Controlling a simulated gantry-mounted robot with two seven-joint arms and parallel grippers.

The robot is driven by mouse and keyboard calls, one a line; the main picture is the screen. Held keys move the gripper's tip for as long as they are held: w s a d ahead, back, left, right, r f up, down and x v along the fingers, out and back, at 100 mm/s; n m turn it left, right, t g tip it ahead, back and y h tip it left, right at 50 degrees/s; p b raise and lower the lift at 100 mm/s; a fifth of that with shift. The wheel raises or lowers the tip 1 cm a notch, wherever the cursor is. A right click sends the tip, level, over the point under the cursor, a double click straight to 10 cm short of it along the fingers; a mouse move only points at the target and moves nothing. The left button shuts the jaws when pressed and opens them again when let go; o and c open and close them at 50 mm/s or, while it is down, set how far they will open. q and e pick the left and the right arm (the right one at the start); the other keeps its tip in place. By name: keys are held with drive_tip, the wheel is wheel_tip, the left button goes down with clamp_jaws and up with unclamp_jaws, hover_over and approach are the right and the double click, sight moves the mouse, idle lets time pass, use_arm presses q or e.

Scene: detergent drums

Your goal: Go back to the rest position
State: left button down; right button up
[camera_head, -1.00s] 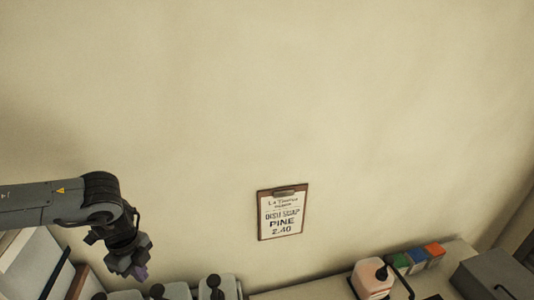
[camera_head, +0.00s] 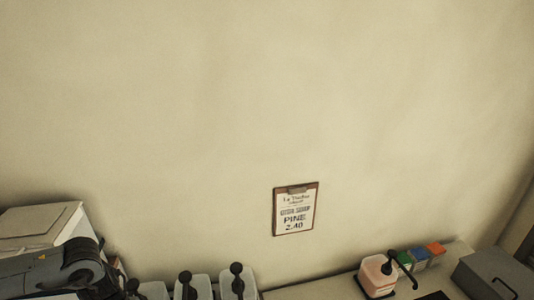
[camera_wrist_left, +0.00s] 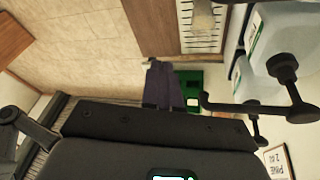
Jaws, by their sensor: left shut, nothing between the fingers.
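In the head view my left arm (camera_head: 60,270) comes in low at the left edge, and its gripper is out of that frame. In the left wrist view my left gripper's dark purple-grey fingers (camera_wrist_left: 163,86) are together and empty. The tiled floor shows past them. My right arm and right gripper are in neither view.
White drums with black pump tops (camera_head: 238,282) stand along the wall close to my left arm. A pink-filled pump container (camera_head: 376,277) and green, blue and orange packs (camera_head: 420,257) stand on the counter. A grey box (camera_head: 497,272) is at right. A PINE clipboard (camera_head: 295,210) hangs on the wall.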

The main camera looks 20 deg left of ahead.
use_arm(q)
drive_tip(key=s+d+f+n+t+h, duration=0.1)
drive_tip(key=s+d+f+t+h, duration=0.1)
drive_tip(key=d+f, duration=0.45)
drive_tip(key=s+d+f+n+t+h, duration=0.1)
drive_tip(key=d+f+n+t+h, duration=0.15)
drive_tip(key=d, duration=0.65)
drive_tip(key=w+d+r+n+t+y, duration=0.1)
drive_tip(key=w+d+n+t+y, duration=0.15)
drive_tip(key=d, duration=0.25)
drive_tip(key=w+d+r+n+t+y, duration=0.1)
drive_tip(key=w+d+n+t, duration=0.15)
drive_tip(key=d+n, duration=0.2)
drive_tip(key=s+a+f+n+g+y, duration=0.1)
drive_tip(key=s+a+g+y, duration=0.1)
drive_tip(key=s+g, duration=0.15)
drive_tip(key=s+a+n+g+y, duration=0.1)
drive_tip(key=s+a+g+y, duration=0.15)
drive_tip(key=s, duration=0.25)
wheel_tip(320, 180, up, 13)
drive_tip(key=p, duration=1.3)
drive_tip(key=shift+d, duration=0.2)
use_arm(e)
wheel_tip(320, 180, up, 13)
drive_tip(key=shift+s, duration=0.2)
use_arm(q)
drive_tip(key=shift+t, duration=0.25)
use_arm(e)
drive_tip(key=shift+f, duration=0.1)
